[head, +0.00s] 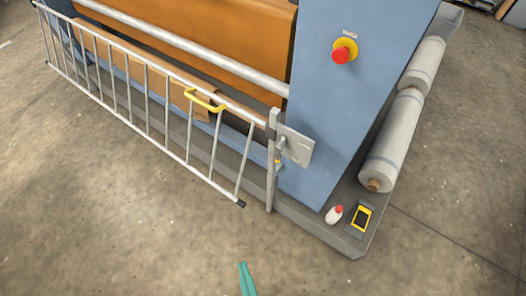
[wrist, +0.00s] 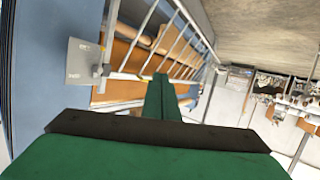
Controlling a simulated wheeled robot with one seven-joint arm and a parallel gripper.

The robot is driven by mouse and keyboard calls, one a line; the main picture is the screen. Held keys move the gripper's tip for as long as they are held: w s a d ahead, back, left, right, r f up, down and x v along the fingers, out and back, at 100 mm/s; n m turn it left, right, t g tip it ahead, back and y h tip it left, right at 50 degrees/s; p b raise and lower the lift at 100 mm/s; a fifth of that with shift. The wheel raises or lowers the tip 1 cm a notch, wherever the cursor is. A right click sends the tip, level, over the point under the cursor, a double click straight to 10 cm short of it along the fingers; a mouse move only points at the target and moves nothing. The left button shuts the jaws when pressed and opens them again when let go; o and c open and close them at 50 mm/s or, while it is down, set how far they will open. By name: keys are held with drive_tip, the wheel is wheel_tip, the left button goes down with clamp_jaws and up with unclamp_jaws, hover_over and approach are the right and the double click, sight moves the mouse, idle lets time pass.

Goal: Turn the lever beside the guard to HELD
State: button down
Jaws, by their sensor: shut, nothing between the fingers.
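The lever (head: 283,146) is a small metal handle on a grey plate (head: 298,147) beside the guard's post, at the blue machine's front corner. The plate's lettering is too small to read, so I cannot tell the lever's position. In the wrist view the plate (wrist: 84,62) is at the upper left with the lever (wrist: 104,70) at its edge. The guard (head: 170,110) is a barred metal gate with a yellow handle (head: 204,100), left of the post (head: 272,165). My gripper (head: 243,265) is shut and empty, low in the head view, apart from the lever; its green fingers (wrist: 161,80) show in the wrist view.
A red emergency button (head: 341,54) is on the blue panel. A white bottle (head: 334,214) and a yellow-black device (head: 361,218) sit on the machine's base ledge. Wrapped rolls (head: 395,135) lie at the right. The floor in front is clear.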

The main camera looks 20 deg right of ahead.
sight(280, 150)
drive_tip(key=w+d+f+n+g+h, duration=0.1)
drive_tip(key=w+f+n+g+h, duration=0.15)
drive_tip(key=w+f, duration=0.6)
drive_tip(key=w+f+n+g+h, duration=0.15)
drive_tip(key=w+f+n, duration=0.3)
drive_tip(key=f, duration=0.65)
drive_tip(key=w+d+r+g+h, duration=0.1)
drive_tip(key=w+d+r+h, duration=0.15)
drive_tip(key=w, duration=0.25)
drive_tip(key=w+d+r+h, duration=0.1)
drive_tip(key=w+r+h, duration=0.15)
drive_tip(key=w, duration=0.35)
drive_tip(key=w+r+m+g+h, duration=0.1)
drive_tip(key=w+r+h, duration=0.25)
drive_tip(key=r, duration=0.25)
drive_tip(key=w+r+m+h, duration=0.2)
drive_tip(key=w+r+h, duration=0.15)
drive_tip(key=r, duration=0.25)
drive_tip(key=w+d, duration=0.2)
drive_tip(key=d, duration=1)
drive_tip(key=shift+d, duration=0.25)
drive_tip(key=shift+w+d+f+g, duration=0.1)
drive_tip(key=shift+g, duration=0.3)
